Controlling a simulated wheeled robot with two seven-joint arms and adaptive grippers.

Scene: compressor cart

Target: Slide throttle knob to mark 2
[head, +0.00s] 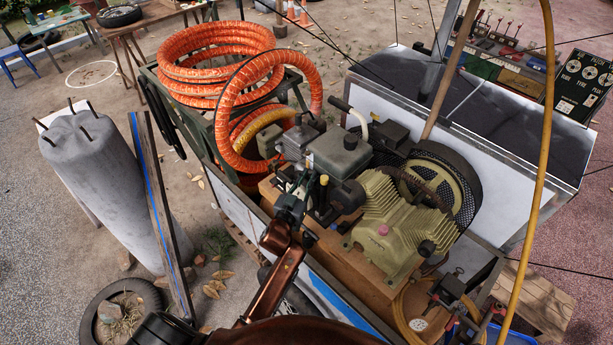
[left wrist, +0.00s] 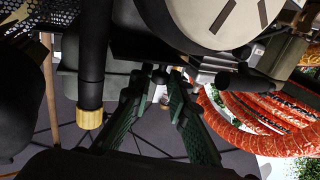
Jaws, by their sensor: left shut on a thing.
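The compressor engine (head: 338,152) stands on the cart, with a grey box-shaped tank on top. My left gripper (head: 297,186) reaches in from below to the engine's near left side. In the left wrist view, the two green fingers of my left gripper (left wrist: 159,85) converge under the engine, with their tips close around a small dark knob (left wrist: 160,76). I take this to be the throttle knob; it is mostly hidden by the fingers. In the head view, the gripper hides the knob. No throttle marks are readable. My right gripper is not in view.
A finned beige compressor block (head: 390,220) and a belt wheel (head: 432,190) sit right of the engine. An orange hose coil (head: 215,60) stands behind. A black tube with a brass end (left wrist: 90,118) hangs beside the fingers. A round pale part (left wrist: 225,18) is close above.

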